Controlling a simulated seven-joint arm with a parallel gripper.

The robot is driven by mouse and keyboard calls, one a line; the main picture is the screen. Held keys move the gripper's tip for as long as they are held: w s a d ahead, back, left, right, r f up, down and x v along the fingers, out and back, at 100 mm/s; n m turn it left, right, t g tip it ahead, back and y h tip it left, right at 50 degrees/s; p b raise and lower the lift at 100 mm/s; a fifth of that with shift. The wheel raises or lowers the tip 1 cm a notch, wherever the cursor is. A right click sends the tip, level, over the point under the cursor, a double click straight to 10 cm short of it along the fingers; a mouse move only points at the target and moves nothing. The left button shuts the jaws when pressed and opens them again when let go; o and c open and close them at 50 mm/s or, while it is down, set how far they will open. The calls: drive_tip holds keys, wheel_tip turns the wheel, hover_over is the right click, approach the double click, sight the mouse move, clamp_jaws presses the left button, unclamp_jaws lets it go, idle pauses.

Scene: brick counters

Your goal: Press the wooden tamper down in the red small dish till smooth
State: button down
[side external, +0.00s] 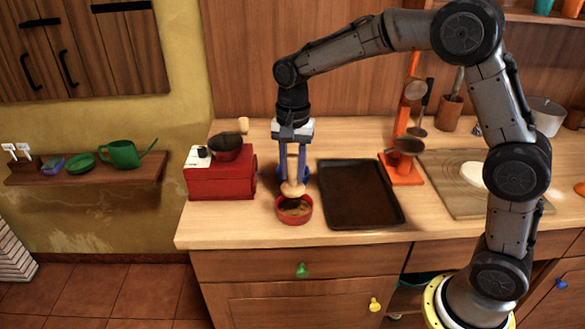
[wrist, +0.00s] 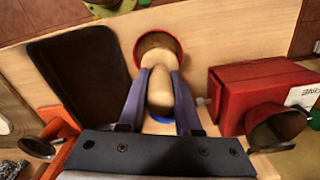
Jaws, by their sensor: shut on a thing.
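The red small dish (side external: 294,217) stands on the wooden counter near its front edge, with brown contents inside. The wooden tamper (side external: 292,188) is upright above the dish, its lower end at or just over the dish's opening. I cannot tell whether it touches the contents. My gripper (side external: 293,178) points down and is shut on the tamper. In the wrist view, the gripper's blue fingers (wrist: 159,92) hold the tamper (wrist: 160,85) on both sides, and the tamper's far end covers part of the red dish (wrist: 158,40).
A black tray (side external: 360,194) lies right of the dish. A red box-shaped machine (side external: 219,178) with a dark pan stands to the left. An orange stand (side external: 401,170) and a board (side external: 465,200) with a white round piece are farther right. Something blue sits behind the gripper.

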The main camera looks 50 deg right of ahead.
sight(293, 185)
drive_tip(key=shift+f, duration=2.4)
drive_tip(key=shift+f, duration=1.1)
drive_tip(key=shift+r, duration=0.1)
drive_tip(key=shift+r, duration=0.9)
drive_tip(key=shift+f, duration=1.05)
drive_tip(key=shift+r, duration=0.1)
